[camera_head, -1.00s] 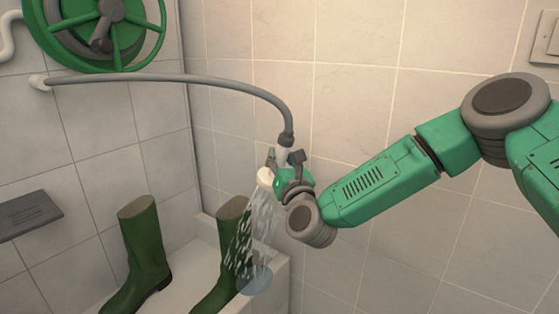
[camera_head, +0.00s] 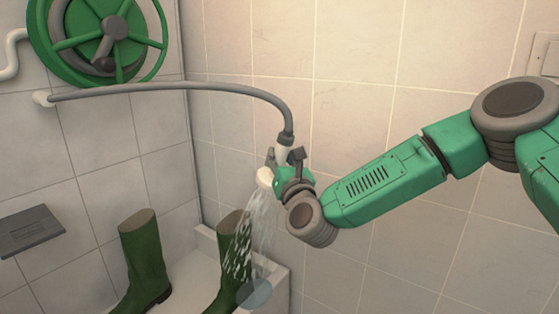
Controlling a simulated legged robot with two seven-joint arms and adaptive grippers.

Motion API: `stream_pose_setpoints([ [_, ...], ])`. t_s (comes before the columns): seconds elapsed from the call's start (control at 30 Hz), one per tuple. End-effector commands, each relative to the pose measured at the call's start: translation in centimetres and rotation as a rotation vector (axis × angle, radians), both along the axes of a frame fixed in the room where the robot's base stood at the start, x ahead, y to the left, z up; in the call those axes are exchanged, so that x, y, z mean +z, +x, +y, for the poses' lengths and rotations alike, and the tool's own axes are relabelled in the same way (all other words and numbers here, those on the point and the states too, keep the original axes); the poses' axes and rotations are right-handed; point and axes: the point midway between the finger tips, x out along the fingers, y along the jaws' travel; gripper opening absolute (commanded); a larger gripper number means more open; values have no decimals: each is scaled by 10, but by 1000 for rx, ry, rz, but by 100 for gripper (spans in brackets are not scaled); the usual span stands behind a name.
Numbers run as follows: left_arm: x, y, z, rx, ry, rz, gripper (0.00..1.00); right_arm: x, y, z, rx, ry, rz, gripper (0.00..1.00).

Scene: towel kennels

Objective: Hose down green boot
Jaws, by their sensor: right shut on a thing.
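My right gripper (camera_head: 284,165) is shut on the white shower head (camera_head: 265,177), which hangs on a grey hose (camera_head: 200,88). Water sprays down from the head, over and beside the right green boot (camera_head: 229,262). Another green boot (camera_head: 146,258) stands upright to its left, outside the visible spray. Both boots stand in a pale basin (camera_head: 192,268), and the lower part of the right boot runs near the picture's bottom edge. A bluish disc of water (camera_head: 254,293) shows beneath the spray, beside the right boot. My left gripper is not in view.
A green hose reel (camera_head: 110,30) is on the tiled wall at the upper left. A grey shelf (camera_head: 30,231) juts from the left wall. The basin has a raised rim at right (camera_head: 281,290).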

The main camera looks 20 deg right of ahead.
Motion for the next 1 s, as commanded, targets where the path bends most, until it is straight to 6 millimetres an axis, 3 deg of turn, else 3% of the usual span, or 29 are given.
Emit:
stream_pose_setpoints([
  [0.6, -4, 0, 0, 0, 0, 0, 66, 2, -16, 21, 1, 3, -3, 0],
  [1.0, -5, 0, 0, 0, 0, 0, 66, 2, -18, 24, 0, 2, -3, 0],
])
